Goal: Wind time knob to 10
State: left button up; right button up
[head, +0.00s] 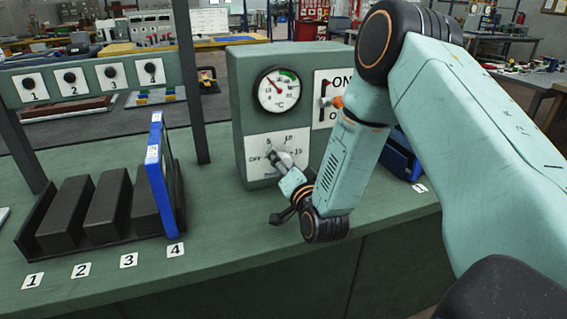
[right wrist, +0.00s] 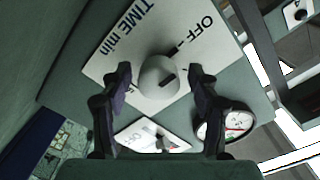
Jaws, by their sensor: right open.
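The time knob (right wrist: 158,78) is a pale round knob with a dark pointer mark, on a white dial plate (right wrist: 120,52) lettered "TIME min" and "OFF". My right gripper (head: 277,162) is open, with one finger on each side of the knob in the right wrist view (right wrist: 160,85). I cannot tell whether the fingers touch it, or which number the pointer faces. My left gripper is not in view.
A rack with black blocks (head: 60,215) and an upright blue block (head: 160,180) stands at left. The bench front (head: 235,228) is clear.

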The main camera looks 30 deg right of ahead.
jog(key=shift+w+f, duration=0.1)
jog(key=shift+w, duration=0.3)
jog(key=shift+c, duration=0.7)
jog(key=shift+s, duration=0.25)
jog(key=c, duration=1)
